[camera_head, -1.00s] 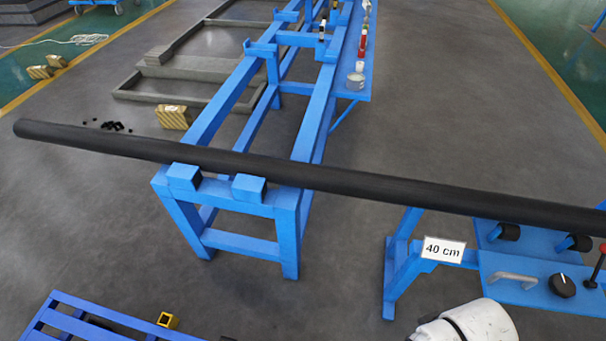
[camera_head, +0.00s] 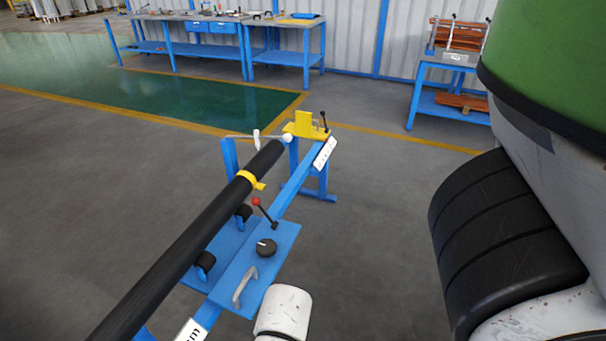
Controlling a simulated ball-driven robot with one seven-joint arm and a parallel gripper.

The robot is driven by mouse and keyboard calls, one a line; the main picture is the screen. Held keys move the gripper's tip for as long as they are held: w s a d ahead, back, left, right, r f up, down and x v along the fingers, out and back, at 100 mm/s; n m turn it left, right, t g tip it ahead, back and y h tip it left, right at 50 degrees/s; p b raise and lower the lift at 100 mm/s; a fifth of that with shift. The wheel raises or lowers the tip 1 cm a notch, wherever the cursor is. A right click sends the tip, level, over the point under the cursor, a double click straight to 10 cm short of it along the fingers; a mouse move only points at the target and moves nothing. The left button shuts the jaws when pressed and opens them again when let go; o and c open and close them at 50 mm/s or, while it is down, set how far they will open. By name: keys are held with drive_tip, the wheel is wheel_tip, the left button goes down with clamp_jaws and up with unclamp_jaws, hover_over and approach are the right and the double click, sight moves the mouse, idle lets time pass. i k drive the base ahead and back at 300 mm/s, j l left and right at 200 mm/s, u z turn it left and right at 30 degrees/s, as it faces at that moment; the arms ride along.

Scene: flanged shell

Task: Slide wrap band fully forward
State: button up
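A long black tube (camera_head: 190,240) runs from the lower left toward the middle of the head view, lying over a blue stand. A yellow band (camera_head: 247,179) sits around the tube a short way from its far end, with a small yellow tab at its right side. A white rounded part of my arm shows at the bottom, below the blue panel. My gripper is not in view, and no contact with the band shows.
The blue panel (camera_head: 262,275) carries a black knob (camera_head: 266,248), a red-tipped lever (camera_head: 265,214) and a grey handle (camera_head: 244,287). Blue workbenches (camera_head: 210,52) stand along the back wall. Grey floor between is open. A large green and white body blocks the right side.

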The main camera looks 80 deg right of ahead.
sight(256, 186)
drive_tip(key=z, duration=1.45)
drive_tip(key=i+l+z, duration=0.15)
drive_tip(key=i+l, duration=0.55)
drive_tip(key=l, duration=0.1)
